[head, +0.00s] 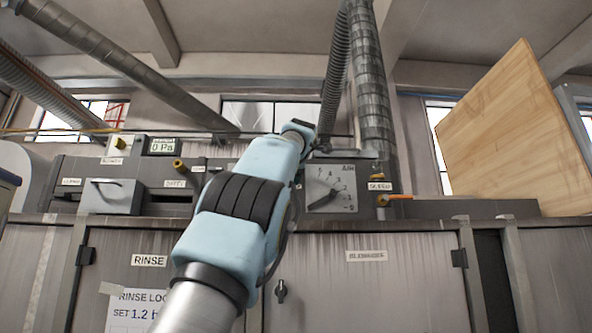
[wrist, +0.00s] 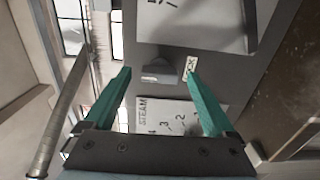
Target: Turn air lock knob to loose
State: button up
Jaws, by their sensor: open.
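In the wrist view a small grey knob (wrist: 167,72) sits on a dark panel beside a small white label (wrist: 190,68) that seems to read LOCK. Its setting cannot be told. My gripper (wrist: 158,74) is open and empty, its two teal fingers apart. The knob appears between the fingertips in the picture; I cannot tell how far beyond them it is, and no contact shows. In the head view my arm reaches up to the control panel, and the small knob is not clearly visible there. A white air dial (head: 349,192) with a dark pointer shows right of my arm.
A STEAM dial plate (wrist: 165,115) lies below the knob in the wrist view, and another dial plate (wrist: 190,20) lies above. An orange lever (head: 398,196) juts out right of the air dial. A large wooden board (head: 515,140) leans at right. Ducts run overhead.

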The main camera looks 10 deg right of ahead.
jog(key=s+a+b, duration=0.2)
jog(key=s+b, duration=0.4)
jog(key=s, duration=0.4)
jog(key=shift+s, duration=0.3)
